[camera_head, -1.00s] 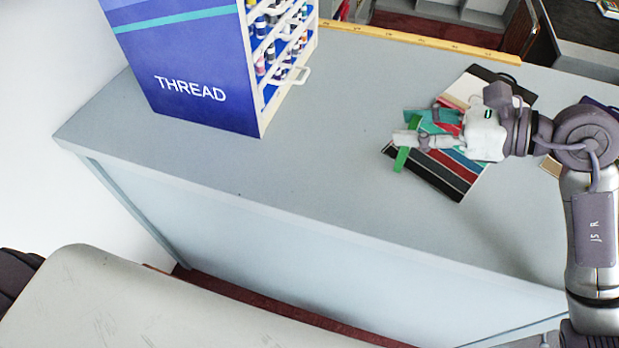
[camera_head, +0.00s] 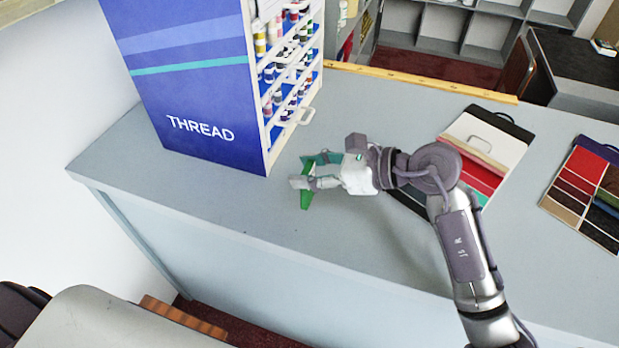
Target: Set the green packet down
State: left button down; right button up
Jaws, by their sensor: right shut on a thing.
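The green packet (camera_head: 307,198) is a thin green piece held upright between the fingers of my right gripper (camera_head: 308,174). The right gripper is shut on it, over the counter (camera_head: 240,205) and just right of the thread cabinet. The gripper's fingers hide the middle of the packet. I cannot tell whether the packet's lower edge touches the counter. My left gripper is not in view.
The blue thread cabinet (camera_head: 185,95) stands on the left, with open shelves of spools on its right side. A swatch card (camera_head: 490,140) lies partly under my right arm, and another (camera_head: 580,200) lies farther right. A wooden ruler (camera_head: 420,82) runs along the back edge.

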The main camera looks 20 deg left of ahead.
notch_tip(320, 180, down, 3)
jog(key=shift+f+p, duration=0.2)
jog(key=shift+p, duration=0.3)
jog(key=shift+f, duration=0.15)
jog(key=shift+f, duration=0.1)
jog(key=o, duration=0.9)
jog(key=shift+o, duration=0.2)
jog(key=shift+d+r, duration=0.1)
jog(key=shift+r, duration=0.1)
jog(key=b+v, duration=0.3)
jog(key=v, duration=0.9)
